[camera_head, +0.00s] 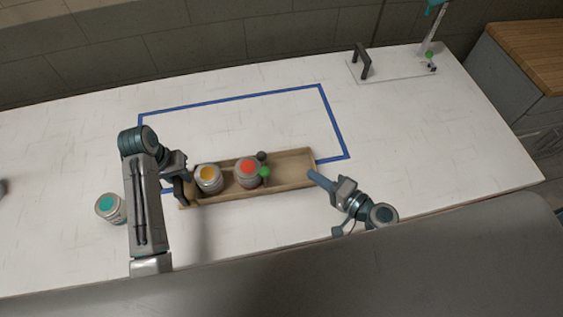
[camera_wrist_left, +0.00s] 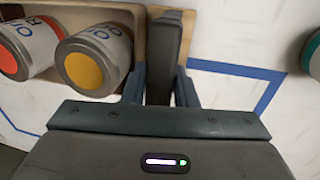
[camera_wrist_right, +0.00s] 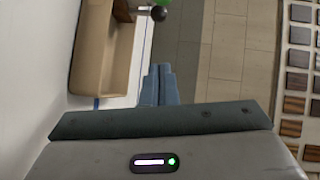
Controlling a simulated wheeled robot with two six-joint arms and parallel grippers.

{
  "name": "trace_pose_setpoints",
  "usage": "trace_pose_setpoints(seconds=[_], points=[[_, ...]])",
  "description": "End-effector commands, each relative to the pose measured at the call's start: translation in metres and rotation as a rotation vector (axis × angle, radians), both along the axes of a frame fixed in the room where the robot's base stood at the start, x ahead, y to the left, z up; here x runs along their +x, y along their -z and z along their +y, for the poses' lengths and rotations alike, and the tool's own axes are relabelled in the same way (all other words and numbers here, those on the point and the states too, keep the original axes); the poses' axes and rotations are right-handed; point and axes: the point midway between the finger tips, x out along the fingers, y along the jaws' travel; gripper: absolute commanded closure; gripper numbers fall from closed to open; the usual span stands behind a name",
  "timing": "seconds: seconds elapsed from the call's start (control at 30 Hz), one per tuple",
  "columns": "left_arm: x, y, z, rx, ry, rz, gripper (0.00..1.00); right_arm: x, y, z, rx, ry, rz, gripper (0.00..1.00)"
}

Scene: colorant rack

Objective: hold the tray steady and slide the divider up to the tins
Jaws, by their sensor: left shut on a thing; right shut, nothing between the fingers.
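The long wooden tray (camera_head: 291,165) lies on the white table. A yellow-topped tin (camera_head: 208,179) and a red-topped tin (camera_head: 247,172) stand in its left part. The divider shows mainly by a dark knob (camera_head: 261,156) and a green knob (camera_head: 265,172), close to the right of the red-topped tin; its panel is mostly hidden, so I cannot tell whether it touches. My left gripper (camera_head: 183,180) is shut on the dark handle (camera_wrist_left: 167,52) at the tray's left end. My right gripper (camera_head: 314,176) is shut and empty beside the tray's right end.
A teal-topped tin (camera_head: 111,208) stands on the table left of my left arm. A blue tape outline (camera_head: 335,122) surrounds an area behind the tray. The tray's right part is empty.

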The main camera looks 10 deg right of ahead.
Motion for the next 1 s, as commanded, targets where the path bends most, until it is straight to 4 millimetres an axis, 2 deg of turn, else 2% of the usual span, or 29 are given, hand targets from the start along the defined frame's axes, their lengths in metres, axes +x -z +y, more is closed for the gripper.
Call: trace_pose_setpoints(seconds=[0.2, 0.33, 0.47, 0.67, 1.0], points=[[0.0, 0.0, 0.0, 0.0, 0.0, 0.0, 1.0, 0.034, 0.001, -0.02, -0.005, -0.204, -0.004, 1.0], [0.0, 0.0, 0.0, 0.0, 0.0, 0.0, 1.0, 0.046, -0.002, -0.033, -0.007, -0.283, -0.003, 1.0], [0.0, 0.0, 0.0, -0.001, 0.0, 0.0, 1.0, 0.052, -0.004, -0.036, -0.004, -0.317, -0.003, 1.0], [0.0, 0.0, 0.0, -0.001, 0.0, 0.0, 1.0, 0.066, -0.001, -0.016, 0.001, -0.318, -0.004, 1.0], [0.0, 0.0, 0.0, 0.0, 0.0, 0.001, 1.0, 0.107, 0.008, 0.042, 0.0, -0.319, -0.003, 1.0]])
